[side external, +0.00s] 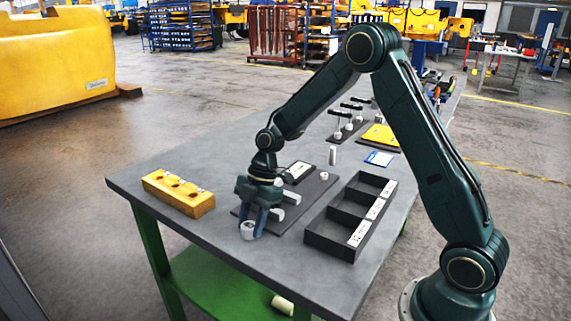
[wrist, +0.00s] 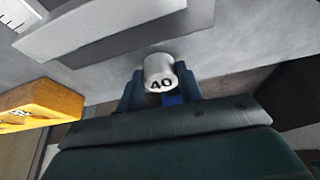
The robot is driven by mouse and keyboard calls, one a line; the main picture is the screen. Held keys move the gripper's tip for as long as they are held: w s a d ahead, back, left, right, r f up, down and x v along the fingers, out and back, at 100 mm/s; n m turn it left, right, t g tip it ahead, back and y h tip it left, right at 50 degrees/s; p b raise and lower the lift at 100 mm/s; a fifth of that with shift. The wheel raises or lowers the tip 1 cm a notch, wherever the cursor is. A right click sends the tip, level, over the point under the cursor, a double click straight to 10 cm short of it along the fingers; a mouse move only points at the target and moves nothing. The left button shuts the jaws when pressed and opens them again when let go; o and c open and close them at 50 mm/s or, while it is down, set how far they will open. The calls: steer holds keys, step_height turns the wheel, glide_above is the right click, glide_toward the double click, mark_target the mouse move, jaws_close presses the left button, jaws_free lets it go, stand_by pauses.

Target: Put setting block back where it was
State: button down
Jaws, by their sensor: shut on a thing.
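A short white-grey cylinder marked "40" (wrist: 159,72), which looks like the setting block, sits between the blue fingers of my gripper (wrist: 160,88) in the wrist view. In the side external view my gripper (side external: 253,222) points down, shut on this cylinder (side external: 247,229), near the front edge of the table. I cannot tell whether the cylinder touches the tabletop. A yellow block (side external: 180,203) with several labelled positions along its top lies to the left of my gripper. It also shows at the left of the wrist view (wrist: 45,100).
A dark plate (side external: 312,203) with pale bars stands just behind my gripper. A black tray (side external: 335,240) with three labelled compartments is to its right.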

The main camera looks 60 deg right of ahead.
steer(key=shift+f, duration=0.2)
steer(key=c, duration=0.9)
jaws_free()
steer(key=shift+f, duration=0.1)
steer(key=v, duration=1.2)
